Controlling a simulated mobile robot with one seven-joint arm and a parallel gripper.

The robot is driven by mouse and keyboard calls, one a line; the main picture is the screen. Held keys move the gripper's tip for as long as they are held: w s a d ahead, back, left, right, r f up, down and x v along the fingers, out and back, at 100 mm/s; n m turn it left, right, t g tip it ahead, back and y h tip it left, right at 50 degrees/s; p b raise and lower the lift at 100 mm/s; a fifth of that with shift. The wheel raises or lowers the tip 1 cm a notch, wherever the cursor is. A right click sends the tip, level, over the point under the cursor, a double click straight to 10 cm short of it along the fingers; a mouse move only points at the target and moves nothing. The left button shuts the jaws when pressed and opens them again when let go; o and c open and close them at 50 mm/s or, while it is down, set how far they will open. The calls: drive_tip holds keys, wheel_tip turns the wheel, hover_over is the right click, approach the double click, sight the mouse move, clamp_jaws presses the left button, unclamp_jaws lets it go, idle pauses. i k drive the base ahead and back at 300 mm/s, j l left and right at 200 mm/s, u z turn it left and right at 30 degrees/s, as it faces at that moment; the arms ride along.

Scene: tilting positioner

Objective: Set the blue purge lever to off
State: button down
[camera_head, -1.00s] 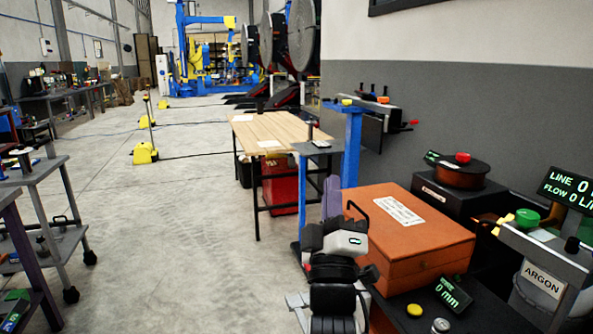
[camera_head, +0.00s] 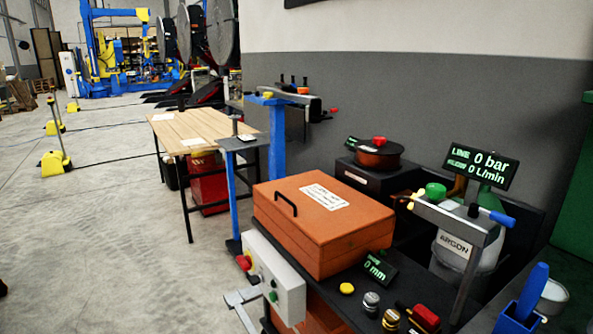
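A blue-ended lever (camera_head: 493,216) sits at the right end of a grey bar on a stand beside the argon container (camera_head: 458,247); I take it as the blue purge lever. Its blue grip points right and slightly down. I cannot tell its on or off marking from here. A dark display (camera_head: 481,166) above it reads line 0 bar and flow 0 L/min. My gripper is not in view.
A yellow lever (camera_head: 411,199) and a green knob (camera_head: 435,190) are left of the blue lever. An orange case (camera_head: 320,235) stands left, behind a grey button box (camera_head: 275,279). A blue upright handle (camera_head: 535,286) stands front right. Open floor lies left.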

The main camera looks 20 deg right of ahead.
sight(473, 209)
drive_tip(key=z, duration=1.4)
